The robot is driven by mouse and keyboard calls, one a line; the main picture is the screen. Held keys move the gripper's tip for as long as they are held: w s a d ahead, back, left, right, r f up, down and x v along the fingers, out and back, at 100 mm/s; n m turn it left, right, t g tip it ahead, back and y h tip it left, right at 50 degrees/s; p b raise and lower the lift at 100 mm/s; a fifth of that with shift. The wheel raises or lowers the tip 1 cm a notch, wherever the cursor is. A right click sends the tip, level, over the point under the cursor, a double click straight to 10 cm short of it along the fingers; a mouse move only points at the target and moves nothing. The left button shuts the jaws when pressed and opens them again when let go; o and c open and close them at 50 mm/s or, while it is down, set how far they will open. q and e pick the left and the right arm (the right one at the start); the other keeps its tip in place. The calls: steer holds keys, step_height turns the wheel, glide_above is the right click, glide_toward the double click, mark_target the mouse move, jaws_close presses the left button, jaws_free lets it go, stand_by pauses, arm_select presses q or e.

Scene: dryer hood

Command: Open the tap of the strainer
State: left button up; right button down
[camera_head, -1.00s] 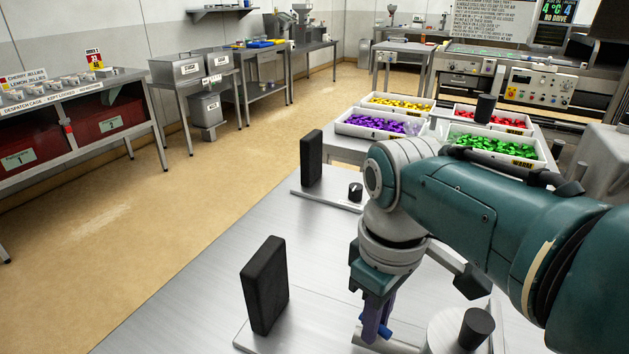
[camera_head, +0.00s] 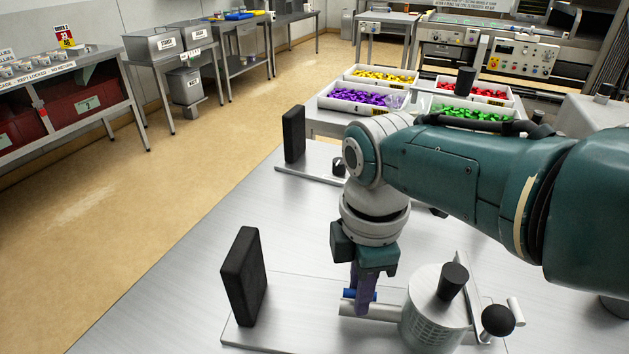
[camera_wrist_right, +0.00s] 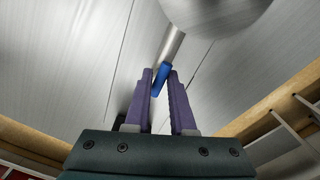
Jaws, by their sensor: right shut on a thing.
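The strainer (camera_head: 434,322) is a silver perforated drum with a black knob on top, standing on a metal plate at the lower middle of the head view. A grey spout (camera_head: 368,312) sticks out from its left side. The tap's blue lever (camera_head: 352,295) sits on this spout. My right gripper (camera_head: 363,288) points down over the spout, its purple fingers shut on the blue lever. In the right wrist view the lever (camera_wrist_right: 162,77) lies between the fingertips, slanted, with the grey spout beyond it. My left gripper is out of view.
A black upright pad (camera_head: 244,288) stands left of the gripper, with another pad (camera_head: 294,134) farther back. A black ball-ended handle (camera_head: 497,320) is right of the strainer. Candy trays (camera_head: 358,110) stand beyond the bench. The bench surface (camera_head: 160,320) at left is bare.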

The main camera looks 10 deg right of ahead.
steer(key=shift+n, duration=0.6)
steer(key=c, duration=0.9)
jaws_free()
step_height(320, 180, up, 8)
steer(key=p, duration=0.6)
steer(key=shift+r, duration=1)
